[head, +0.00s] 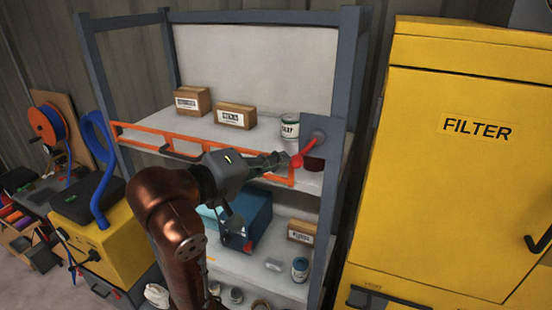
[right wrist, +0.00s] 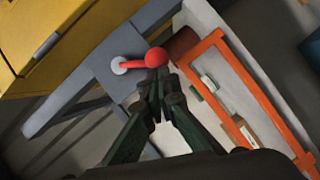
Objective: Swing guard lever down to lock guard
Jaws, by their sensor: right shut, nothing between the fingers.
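The red guard lever (head: 308,148) runs from a round pivot on a grey plate at the shelf's right post down-left to a red ball knob (head: 296,161). In the right wrist view the lever (right wrist: 136,64) ends in its knob (right wrist: 155,57). The orange guard (head: 200,146) lies across the front of the upper shelf. My right gripper (head: 285,160) is shut and empty, its fingertips right at the knob. In the right wrist view the fingertips (right wrist: 158,82) are just below the knob; I cannot tell whether they touch. My left gripper is not in view.
Boxes (head: 235,116) and a can (head: 290,126) stand on the upper shelf behind the guard. A blue case (head: 250,213) is on the lower shelf. A yellow filter cabinet (head: 460,170) stands close on the right.

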